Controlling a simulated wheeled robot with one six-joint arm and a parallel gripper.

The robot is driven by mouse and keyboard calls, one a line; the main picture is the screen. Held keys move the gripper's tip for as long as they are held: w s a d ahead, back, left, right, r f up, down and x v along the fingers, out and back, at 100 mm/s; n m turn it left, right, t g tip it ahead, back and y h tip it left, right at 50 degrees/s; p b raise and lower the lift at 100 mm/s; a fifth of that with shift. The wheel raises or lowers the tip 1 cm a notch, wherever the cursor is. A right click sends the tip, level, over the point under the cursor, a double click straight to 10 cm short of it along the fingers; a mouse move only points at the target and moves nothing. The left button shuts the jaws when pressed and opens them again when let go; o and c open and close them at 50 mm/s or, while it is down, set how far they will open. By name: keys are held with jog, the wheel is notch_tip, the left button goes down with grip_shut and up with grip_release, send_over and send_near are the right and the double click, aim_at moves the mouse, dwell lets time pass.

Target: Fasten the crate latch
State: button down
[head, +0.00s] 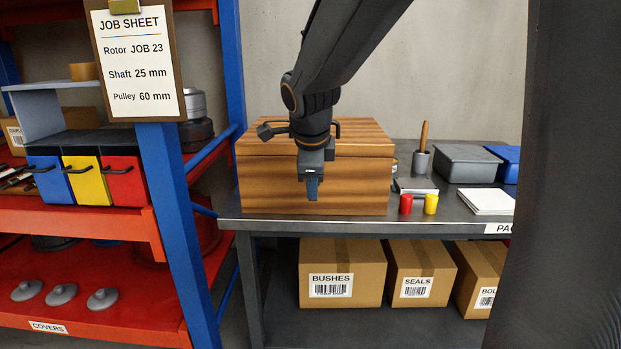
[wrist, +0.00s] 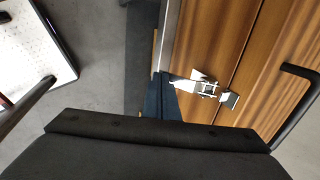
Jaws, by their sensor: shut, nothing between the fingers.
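The wooden crate (head: 265,185) stands on the metal bench with its lid down; it also shows in the wrist view (wrist: 205,45). The metal latch (wrist: 205,86) is on the crate's front, close to the seam. A small catch plate (wrist: 230,99) sits just across the seam, on the side of the handle. I cannot tell whether the latch's loop is around the catch. In the head view the latch is hidden behind my gripper. My gripper (head: 312,194) is shut and empty, pointing down in front of the crate. In the wrist view its blue fingers (wrist: 161,98) are just left of the latch.
A dark handle (wrist: 297,100) sticks out from the lid. A blue rack post (head: 178,210) is close on the left. Cardboard boxes (head: 341,252) sit under the bench.

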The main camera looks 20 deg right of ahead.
jog(key=shift+f, duration=0.2)
jog(key=shift+r+p, duration=0.4)
jog(key=shift+r, duration=0.35)
jog(key=s+a+b, duration=0.1)
jog(key=s+a, duration=0.4)
jog(key=s, duration=0.8)
jog(key=shift+b, duration=0.35)
jog(key=shift+a, duration=0.1)
